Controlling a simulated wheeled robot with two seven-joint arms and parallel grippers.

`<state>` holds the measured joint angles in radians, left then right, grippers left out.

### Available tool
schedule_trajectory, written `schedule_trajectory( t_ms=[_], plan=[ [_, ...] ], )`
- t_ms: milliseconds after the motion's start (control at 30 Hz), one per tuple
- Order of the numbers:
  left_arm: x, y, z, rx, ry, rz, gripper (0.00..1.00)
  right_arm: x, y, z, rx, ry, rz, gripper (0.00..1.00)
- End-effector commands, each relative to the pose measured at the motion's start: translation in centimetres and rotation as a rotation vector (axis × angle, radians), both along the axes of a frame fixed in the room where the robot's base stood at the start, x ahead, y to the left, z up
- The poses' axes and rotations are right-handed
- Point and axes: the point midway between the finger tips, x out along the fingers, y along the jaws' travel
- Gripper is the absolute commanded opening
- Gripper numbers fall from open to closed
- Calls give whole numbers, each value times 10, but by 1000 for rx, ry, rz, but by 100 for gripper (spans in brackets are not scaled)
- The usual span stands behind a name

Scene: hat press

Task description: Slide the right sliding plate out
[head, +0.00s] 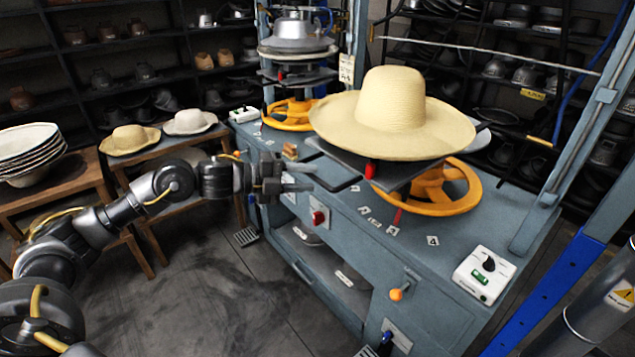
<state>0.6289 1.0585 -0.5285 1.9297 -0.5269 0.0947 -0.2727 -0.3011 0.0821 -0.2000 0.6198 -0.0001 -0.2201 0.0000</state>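The right sliding plate (408,172) is a dark flat plate under a wide-brimmed straw hat (392,112). A red knob (371,170) is on its front edge. The hat covers most of the plate. My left gripper (308,178) is to the left of the plate, near the front edge of the blue-grey press bench (455,225). Its two fingers are apart with nothing visible between them, and it appears clear of the knob. My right gripper is not in view.
Orange handwheels (462,187) sit below both press stations. The left station holds a metal hat mould (298,35). A control box (484,275) stands at the bench's right end. Wooden tables with hats are at left, shelves behind. The floor (215,270) in front is clear.

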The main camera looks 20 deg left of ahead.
Motion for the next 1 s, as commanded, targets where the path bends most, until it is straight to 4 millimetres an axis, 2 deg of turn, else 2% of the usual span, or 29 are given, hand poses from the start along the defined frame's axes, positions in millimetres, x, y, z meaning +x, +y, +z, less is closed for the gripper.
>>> schedule_trajectory(
  t_ms=[33, 200, 400, 1000],
  plan=[
    [-8, 9, -4, 5, 0, 1, 34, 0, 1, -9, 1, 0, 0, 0],
    [-29, 33, 2, 6, 2, 0, 34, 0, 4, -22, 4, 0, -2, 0],
    [-43, 49, 9, 2, 2, 0, 34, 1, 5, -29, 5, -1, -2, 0],
    [-45, 51, 12, 1, 1, -1, 34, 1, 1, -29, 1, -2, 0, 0]
  ],
)
